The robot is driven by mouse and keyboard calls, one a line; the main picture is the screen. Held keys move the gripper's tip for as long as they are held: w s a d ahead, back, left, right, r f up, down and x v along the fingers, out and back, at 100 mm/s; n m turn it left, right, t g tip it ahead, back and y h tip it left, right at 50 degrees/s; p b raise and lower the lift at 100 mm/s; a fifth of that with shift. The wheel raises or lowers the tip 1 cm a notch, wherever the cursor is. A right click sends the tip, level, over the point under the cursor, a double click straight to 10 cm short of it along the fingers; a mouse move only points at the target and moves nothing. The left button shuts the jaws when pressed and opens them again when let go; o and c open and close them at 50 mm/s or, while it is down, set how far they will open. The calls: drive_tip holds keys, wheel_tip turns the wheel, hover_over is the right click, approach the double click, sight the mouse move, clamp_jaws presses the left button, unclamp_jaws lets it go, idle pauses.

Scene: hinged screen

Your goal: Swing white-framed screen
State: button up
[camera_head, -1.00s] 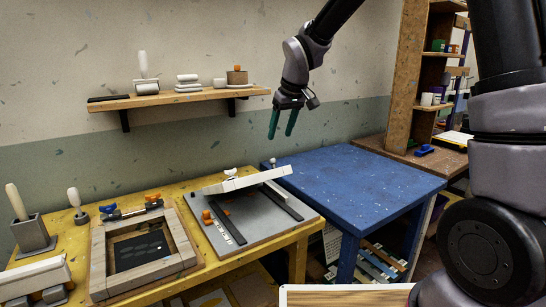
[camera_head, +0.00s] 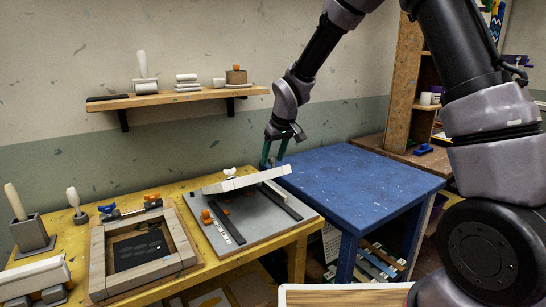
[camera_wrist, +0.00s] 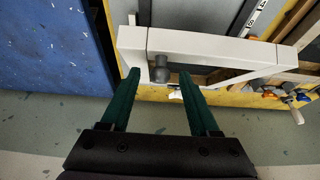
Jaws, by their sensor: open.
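The white-framed screen (camera_head: 242,183) is tilted up over a grey board (camera_head: 238,243) on the yellow table. In the wrist view its white frame (camera_wrist: 215,47) crosses the top, with a grey round knob (camera_wrist: 160,62) at its near edge. My gripper (camera_head: 268,162) is at the raised right end of the screen, pointing down. In the wrist view its green fingers (camera_wrist: 160,76) are apart, one on each side of the knob. I cannot tell whether they touch it. In the head view the fingers hide the knob.
A wooden-framed screen (camera_head: 183,240) lies left on the yellow table (camera_head: 218,268). Orange and blue clamps (camera_head: 150,200) sit behind it. A blue table (camera_head: 360,185) with a clear top stands to the right. A wall shelf (camera_head: 180,97) holds small items above.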

clamp_jaws()
idle(1.3)
